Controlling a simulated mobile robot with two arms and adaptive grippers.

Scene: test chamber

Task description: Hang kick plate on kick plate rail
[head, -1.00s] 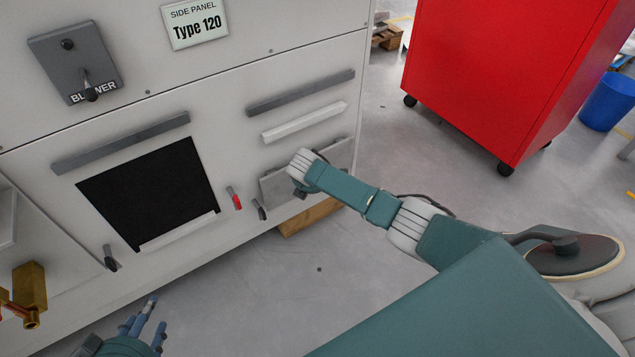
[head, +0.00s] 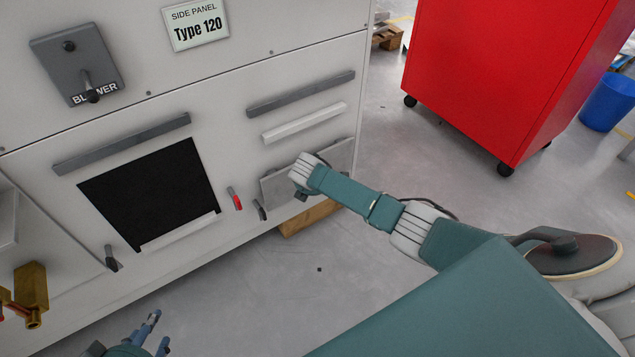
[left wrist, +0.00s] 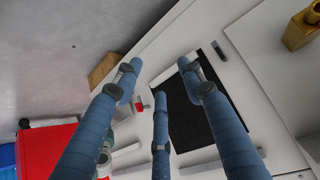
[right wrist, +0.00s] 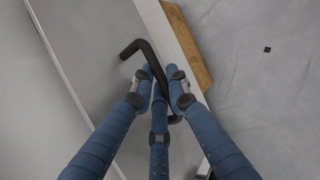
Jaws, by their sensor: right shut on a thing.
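The kick plate (head: 333,160) is a flat grey panel low on the machine's right side. A black bent handle (right wrist: 150,65) on the plate (right wrist: 105,30) shows in the right wrist view. My right gripper (head: 301,190) is at the plate's front, its fingers (right wrist: 160,75) shut around the handle. Its fingertips are mostly hidden in the head view. A white rail (head: 304,122) runs just above the plate, with a grey bar (head: 301,92) higher up. Whether the plate hangs on anything is unclear. My left gripper (head: 146,335) is open and empty, low at the left, apart from the machine.
A black opening (head: 150,190) with a white strip (head: 180,230) below is left of the plate. Red (head: 235,199) and black levers (head: 260,209) stick out between them. A wooden block (head: 308,217) lies under the machine. A red cabinet (head: 500,75) stands right; floor between is clear.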

